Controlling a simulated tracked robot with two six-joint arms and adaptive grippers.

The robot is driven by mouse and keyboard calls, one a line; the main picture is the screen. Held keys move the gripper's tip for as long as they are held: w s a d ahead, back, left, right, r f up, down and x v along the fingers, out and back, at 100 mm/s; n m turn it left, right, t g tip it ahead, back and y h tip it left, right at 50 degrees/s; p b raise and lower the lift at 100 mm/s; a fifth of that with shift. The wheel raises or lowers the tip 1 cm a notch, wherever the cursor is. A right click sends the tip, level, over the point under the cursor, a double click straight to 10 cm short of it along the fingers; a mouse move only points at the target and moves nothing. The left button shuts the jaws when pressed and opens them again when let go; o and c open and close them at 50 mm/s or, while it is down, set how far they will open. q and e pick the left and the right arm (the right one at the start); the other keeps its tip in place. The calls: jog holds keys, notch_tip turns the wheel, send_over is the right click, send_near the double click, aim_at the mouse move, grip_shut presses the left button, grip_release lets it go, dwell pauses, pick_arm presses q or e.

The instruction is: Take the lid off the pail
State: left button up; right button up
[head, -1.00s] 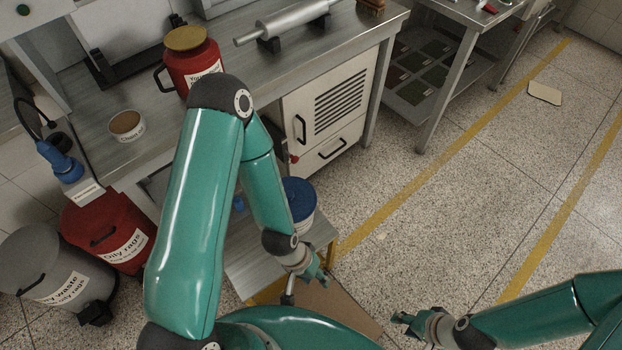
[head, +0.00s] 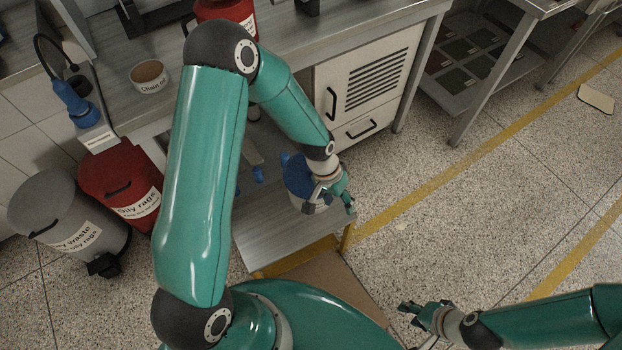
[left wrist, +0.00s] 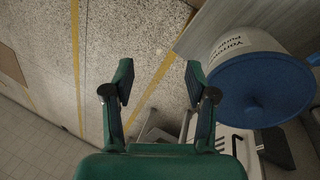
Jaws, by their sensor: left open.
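The pail is white with a printed label and a blue lid. In the head view its lid (head: 296,172) shows partly behind my left gripper (head: 343,196), and the lid is on. In the left wrist view the pail body (left wrist: 246,42) and lid (left wrist: 262,88) lie to the right of my left gripper (left wrist: 158,75). That gripper is open, with nothing between its fingers, and is apart from the lid. My right gripper (head: 410,310) is at the lower right of the head view, over the floor and far from the pail; its finger state is unclear.
The pail stands on a low metal shelf (head: 265,228) beside a workbench with a white cabinet (head: 365,85). A red oily-rags bin (head: 120,185) and a grey waste bin (head: 60,210) stand left. Open speckled floor (head: 470,220) lies to the right.

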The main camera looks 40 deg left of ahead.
pick_arm(q)
jog(key=w+a+r+y+b, duration=0.25)
jog(key=w+a+r, duration=0.2)
jog(key=a, duration=0.25)
jog(key=w+a+r+y+b, duration=0.1)
jog(key=w+a+r+b, duration=0.2)
jog(key=a+r, duration=0.3)
jog(key=f, duration=1.1)
jog(key=f+b, duration=0.1)
jog(key=f, duration=0.5)
jog(key=shift+w+a+f, duration=0.15)
jog(key=shift+a, duration=0.25)
pick_arm(e)
notch_tip(320, 180, down, 8)
jog(key=shift+f, duration=0.15)
pick_arm(q)
grip_shut()
